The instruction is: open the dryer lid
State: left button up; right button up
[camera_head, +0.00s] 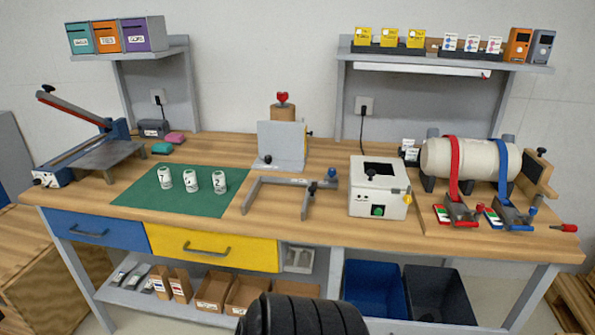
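A white box-shaped machine (379,200) stands on the bench right of centre and looks most like the dryer, though no label on it can be read. Its top has a dark square area (382,169) with a small black knob (371,173) at its front edge. I cannot tell whether the dark area is a lid or an opening. A green button (377,211) is on its front and a yellow knob (408,199) on its right side. Neither of my grippers is in view.
A grey bracket frame (270,182) and an upright grey plate (281,143) stand left of the machine. A strapped white drum (470,158) stands right. A green mat (180,198) holds three white cans. The bench's front strip is clear.

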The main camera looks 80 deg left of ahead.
aim_at(377, 172)
jog(key=u, duration=3.45)
